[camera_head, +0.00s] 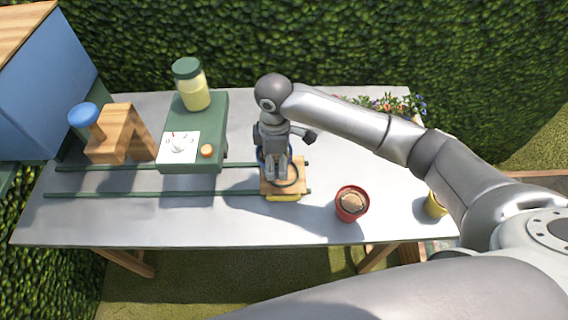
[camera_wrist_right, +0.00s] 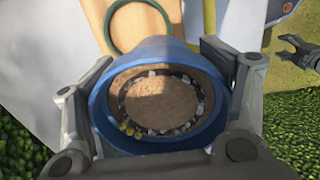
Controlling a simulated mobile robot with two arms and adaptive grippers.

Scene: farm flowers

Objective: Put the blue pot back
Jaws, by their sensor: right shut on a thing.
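The blue pot (camera_wrist_right: 158,140) fills the middle of the right wrist view, with brown soil, pale pebbles and a few yellow bits inside. My right gripper (camera_wrist_right: 158,105) is shut on it, with a finger on each side of the rim. In the head view my right gripper (camera_head: 277,172) is over the small wooden cart (camera_head: 296,178) on the rails, and it hides most of the pot. A green ring (camera_head: 288,183) lies on the cart; I cannot tell whether the pot touches the cart.
A red pot (camera_head: 352,203) with soil stands right of the cart. A yellow pot (camera_head: 435,205) is partly behind my right arm. A green machine (camera_head: 193,135) with a jar (camera_head: 190,85) and a wooden stand (camera_head: 120,132) are on the left. Flowers (camera_head: 390,104) line the back right.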

